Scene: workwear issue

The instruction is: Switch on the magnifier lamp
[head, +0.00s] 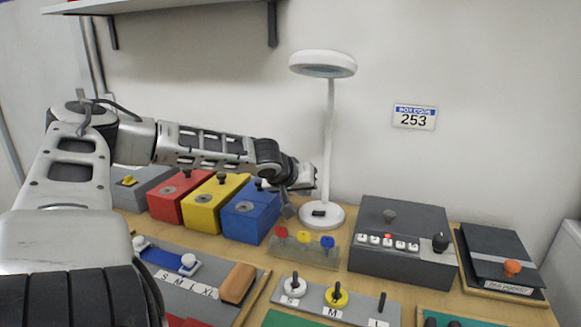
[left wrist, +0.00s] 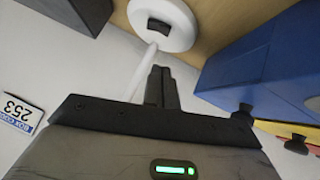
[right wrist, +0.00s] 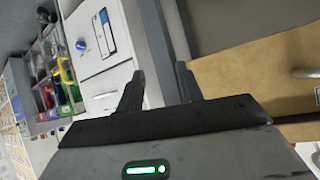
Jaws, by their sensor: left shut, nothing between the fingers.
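The white magnifier lamp (head: 329,130) stands upright at the back of the table, with a round head at the top of a thin pole. Its round white base (head: 326,222) carries a small dark switch (head: 320,211). In the left wrist view the base (left wrist: 181,38) and the dark switch (left wrist: 157,28) show beyond the fingertips. My left gripper (head: 289,209) is shut and empty, just left of the lamp base and apart from the switch. It also shows in the left wrist view (left wrist: 160,70). My right gripper (right wrist: 162,82) is open and empty, away from the lamp.
Blue (head: 250,209), yellow (head: 215,203) and red (head: 178,197) boxes stand left of the lamp. A dark grey control box (head: 403,240) stands to its right. A stand with three coloured knobs (head: 304,249) sits in front of the base. A shelf (head: 140,5) hangs above.

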